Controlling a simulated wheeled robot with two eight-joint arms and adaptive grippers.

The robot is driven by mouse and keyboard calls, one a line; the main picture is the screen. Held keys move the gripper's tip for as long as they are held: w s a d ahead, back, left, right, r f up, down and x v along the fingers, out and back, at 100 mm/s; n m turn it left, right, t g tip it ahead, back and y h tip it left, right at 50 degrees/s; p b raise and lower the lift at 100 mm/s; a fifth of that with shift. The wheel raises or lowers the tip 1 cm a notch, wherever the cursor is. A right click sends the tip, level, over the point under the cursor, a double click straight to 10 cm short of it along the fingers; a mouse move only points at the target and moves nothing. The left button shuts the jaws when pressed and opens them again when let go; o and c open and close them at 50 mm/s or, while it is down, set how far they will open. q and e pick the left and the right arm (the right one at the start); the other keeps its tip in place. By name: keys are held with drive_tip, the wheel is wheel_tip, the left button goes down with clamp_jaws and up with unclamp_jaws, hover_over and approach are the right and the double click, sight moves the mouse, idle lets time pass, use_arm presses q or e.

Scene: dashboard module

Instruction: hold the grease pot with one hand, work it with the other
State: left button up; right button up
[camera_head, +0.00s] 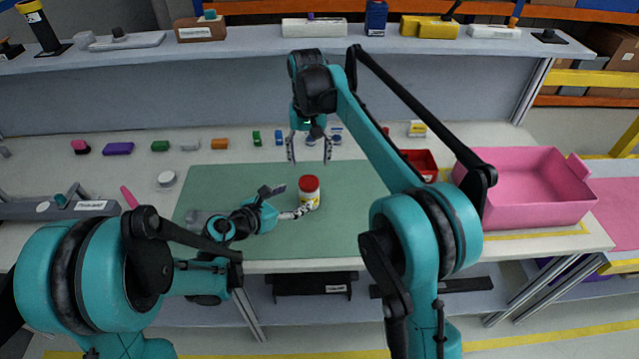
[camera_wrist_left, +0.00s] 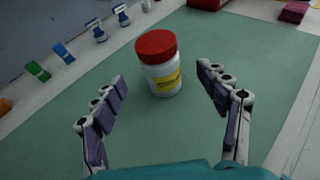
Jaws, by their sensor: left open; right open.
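The grease pot (camera_head: 309,193) is a white jar with a red lid and a yellow label, upright on the green mat (camera_head: 360,215). My left gripper (camera_head: 300,211) is open beside the pot, low over the mat. In the left wrist view the pot (camera_wrist_left: 162,72) stands ahead of the left fingertips (camera_wrist_left: 160,78), roughly between their lines, with gaps on both sides. My right gripper (camera_head: 309,149) is open and empty, pointing down above the far part of the mat, behind the pot in the head view. No finger visibly touches the pot.
Several small coloured parts, including a purple block (camera_head: 118,149), line the table's back left. A red bin (camera_head: 418,164) and a pink crate (camera_head: 525,188) stand at the right. A grey shelf (camera_head: 250,55) runs along the back. The mat around the pot is clear.

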sight(309, 191)
use_arm(q)
drive_tip(key=shift+w+d+f, duration=0.15)
drive_tip(key=shift+w+f, duration=0.05)
drive_tip(key=shift+f, duration=0.2)
use_arm(e)
drive_tip(key=shift+a, duration=0.15)
use_arm(q)
drive_tip(key=shift+w+d+f, duration=0.15)
drive_tip(key=shift+w, duration=0.15)
use_arm(e)
drive_tip(key=shift+a, duration=0.15)
use_arm(q)
drive_tip(key=shift+x, duration=3.1)
